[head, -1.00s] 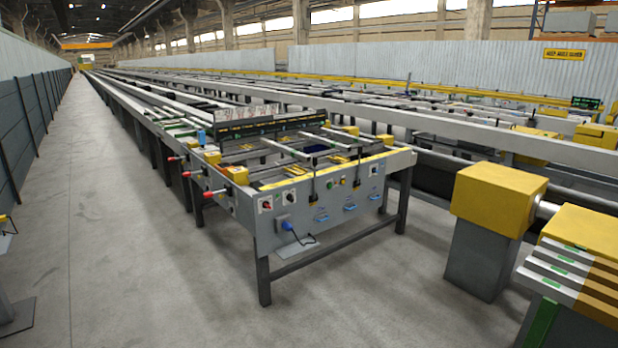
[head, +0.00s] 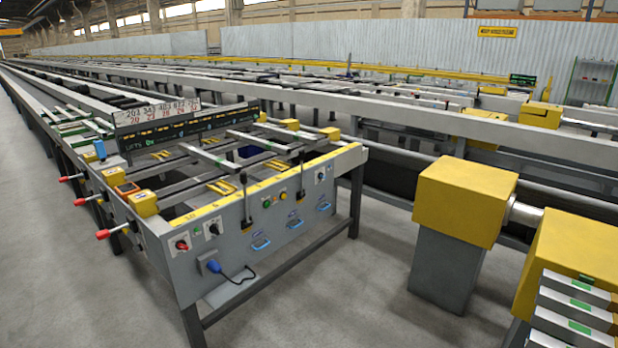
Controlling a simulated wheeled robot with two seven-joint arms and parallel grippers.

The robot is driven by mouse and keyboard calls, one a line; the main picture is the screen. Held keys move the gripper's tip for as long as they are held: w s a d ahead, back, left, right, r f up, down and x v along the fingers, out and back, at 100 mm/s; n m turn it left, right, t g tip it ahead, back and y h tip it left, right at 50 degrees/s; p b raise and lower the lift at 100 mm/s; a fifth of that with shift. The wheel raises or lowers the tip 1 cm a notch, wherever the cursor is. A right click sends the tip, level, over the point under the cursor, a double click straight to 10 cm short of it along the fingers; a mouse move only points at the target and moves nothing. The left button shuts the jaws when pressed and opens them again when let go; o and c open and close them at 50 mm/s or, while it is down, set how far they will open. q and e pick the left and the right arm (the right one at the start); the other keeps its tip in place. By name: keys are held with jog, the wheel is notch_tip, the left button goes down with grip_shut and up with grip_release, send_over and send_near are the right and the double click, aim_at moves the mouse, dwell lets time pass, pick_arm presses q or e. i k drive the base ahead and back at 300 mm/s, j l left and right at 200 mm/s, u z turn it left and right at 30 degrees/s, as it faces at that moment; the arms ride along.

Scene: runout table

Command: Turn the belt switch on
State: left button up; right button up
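The runout table's grey front panel (head: 275,240) faces me at the left of centre. On it, at the left end, are a red rotary switch (head: 181,245) on a white plate and a black rotary switch (head: 213,229) on a white plate. Another small dark rotary switch (head: 321,174) sits at the panel's right end. A green button (head: 266,203) and a yellow button (head: 283,195) are in the middle. The labels are too small to read, so I cannot tell which is the belt switch or how it is set. Neither gripper is in view.
A blue plug (head: 212,266) with a cable and two upright black levers (head: 245,204) project from the panel. Red-tipped handles (head: 103,234) stick out on the table's left side. Yellow-topped machinery (head: 466,200) stands at right. Grey floor (head: 330,300) before the panel is clear.

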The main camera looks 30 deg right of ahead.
aim_at(180, 245)
jog(key=i+l+z, duration=0.1)
jog(key=i+l, duration=0.2)
jog(key=i, duration=0.15)
jog(key=i+l+z, duration=0.1)
jog(key=i+l, duration=0.15)
jog(key=i, duration=0.25)
jog(key=i+l+z, duration=0.15)
jog(key=i, duration=0.3)
jog(key=i+l+z, duration=0.1)
jog(key=i, duration=0.4)
jog(key=l, duration=0.1)
